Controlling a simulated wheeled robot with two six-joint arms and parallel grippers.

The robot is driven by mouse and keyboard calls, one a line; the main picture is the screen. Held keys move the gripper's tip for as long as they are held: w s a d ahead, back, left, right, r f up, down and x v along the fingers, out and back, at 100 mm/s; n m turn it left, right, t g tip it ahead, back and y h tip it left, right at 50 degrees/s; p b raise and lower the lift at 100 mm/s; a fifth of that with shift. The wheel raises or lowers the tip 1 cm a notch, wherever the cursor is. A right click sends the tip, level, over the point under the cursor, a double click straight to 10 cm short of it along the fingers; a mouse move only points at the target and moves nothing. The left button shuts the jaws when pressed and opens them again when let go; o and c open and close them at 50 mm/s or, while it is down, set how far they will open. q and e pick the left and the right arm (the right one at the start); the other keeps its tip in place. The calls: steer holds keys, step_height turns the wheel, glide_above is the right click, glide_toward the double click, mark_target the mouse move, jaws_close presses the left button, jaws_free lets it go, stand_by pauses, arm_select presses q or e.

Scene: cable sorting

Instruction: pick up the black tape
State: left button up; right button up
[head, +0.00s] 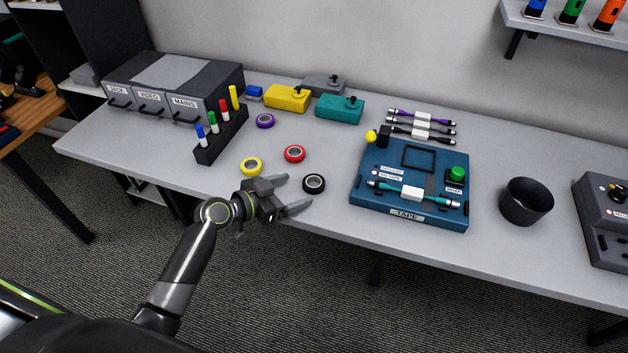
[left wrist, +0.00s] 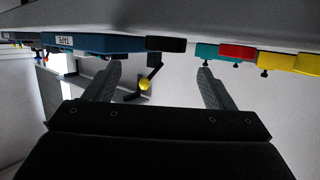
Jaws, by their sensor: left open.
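The black tape (head: 315,190) is a small ring lying flat on the grey table near its front edge. My left gripper (head: 298,191) is open and empty, just left of the tape. Its fingers point toward the tape, which lies a little beyond the fingertips; I see no contact. In the left wrist view the picture is upside down. There the black tape (left wrist: 166,44) shows edge-on between the two spread fingertips (left wrist: 160,72) and beyond them. My right gripper is in neither view.
A red tape (head: 294,154), a yellow tape (head: 251,167) and a purple tape (head: 265,121) lie nearby. The blue TAPE station (head: 362,205) stands to the right, holding a teal cable. A black cup (head: 526,202) is farther right. A pen rack (head: 222,137) stands left. The table around the black tape is clear.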

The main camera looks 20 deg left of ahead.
mark_target(319, 180)
arm_select(q)
steer(key=shift+w+a+p+x, duration=0.15)
steer(key=shift+p+x, duration=0.25)
steer(key=shift+x, duration=0.85)
steer(key=shift+w+a+p+x, duration=0.15)
steer(key=shift+p+x, duration=0.25)
steer(key=shift+x, duration=0.85)
steer(key=shift+w+d+f, duration=0.2)
steer(key=shift+f, duration=0.05)
steer(key=shift+c, duration=0.5)
steer(key=c, duration=1)
